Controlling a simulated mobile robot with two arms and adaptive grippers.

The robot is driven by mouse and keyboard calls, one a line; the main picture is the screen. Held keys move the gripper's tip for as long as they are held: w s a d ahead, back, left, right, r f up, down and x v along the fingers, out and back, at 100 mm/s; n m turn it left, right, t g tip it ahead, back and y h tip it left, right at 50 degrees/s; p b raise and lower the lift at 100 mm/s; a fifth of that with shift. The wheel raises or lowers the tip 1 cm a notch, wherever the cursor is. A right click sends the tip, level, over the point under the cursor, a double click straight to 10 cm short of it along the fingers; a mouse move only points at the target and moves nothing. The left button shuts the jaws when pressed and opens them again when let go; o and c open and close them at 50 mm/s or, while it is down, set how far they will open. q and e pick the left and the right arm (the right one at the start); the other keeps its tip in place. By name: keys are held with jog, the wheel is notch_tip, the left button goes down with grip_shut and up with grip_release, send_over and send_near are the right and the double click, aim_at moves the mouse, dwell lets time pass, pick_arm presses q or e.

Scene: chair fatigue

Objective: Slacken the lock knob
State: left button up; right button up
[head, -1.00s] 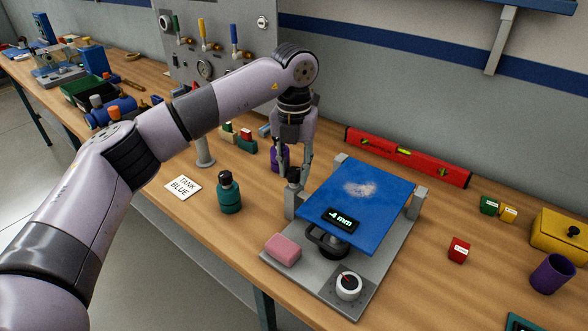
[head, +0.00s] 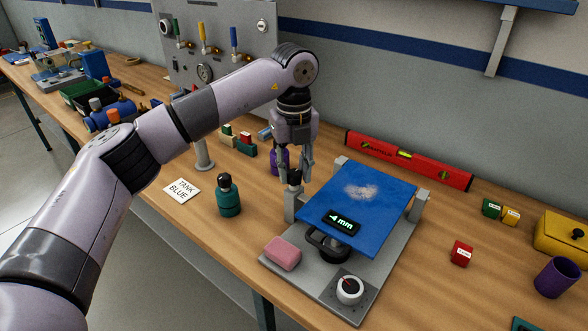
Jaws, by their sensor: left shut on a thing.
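The black lock knob (head: 294,178) sits on top of a grey post at the left corner of the test rig's grey base (head: 327,285). My left gripper (head: 295,174) points straight down and is shut on the knob, with one finger on each side of it. The fingers hide part of the knob. My right gripper is not in view.
A pink block (head: 283,253) and a white dial (head: 349,289) sit on the base. A teal bottle (head: 228,196) and a "TANK BLUE" card (head: 182,189) stand left. A purple cup (head: 279,160) is close behind the gripper. A red level (head: 408,160) lies behind the plate.

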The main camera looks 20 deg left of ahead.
aim_at(294, 172)
pick_arm(q)
jog(key=shift+r, duration=0.1)
jog(key=o, duration=1.2)
jog(key=shift+c, duration=0.2)
notch_tip(294, 172, up, 12)
dwell(0.3)
